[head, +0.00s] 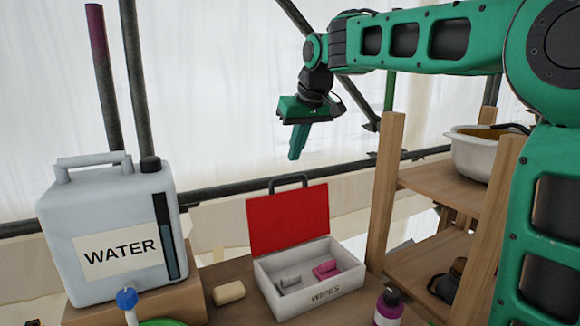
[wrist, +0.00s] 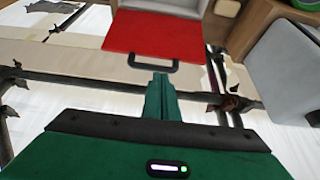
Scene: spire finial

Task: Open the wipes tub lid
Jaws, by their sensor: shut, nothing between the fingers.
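The wipes tub (head: 310,300) is a white box marked WIPES on the wooden bench in the head view. Its red lid (head: 288,219) stands up at the back, open, with a dark handle (head: 289,181) on its top edge. A grey item and a pink item lie inside. My gripper (head: 294,157) is shut and empty, pointing down above the lid and apart from it. In the wrist view, the lid (wrist: 153,33) and its handle (wrist: 150,68) show beyond the closed fingers (wrist: 160,84); part of the white tub shows at the top edge.
A water canister (head: 110,235) stands at the left. A tan bar (head: 228,292) lies left of the tub, and a purple bottle (head: 388,308) stands at its right front. Wooden shelves (head: 440,187) with a bowl (head: 478,155) are at the right. Dark pipes run behind.

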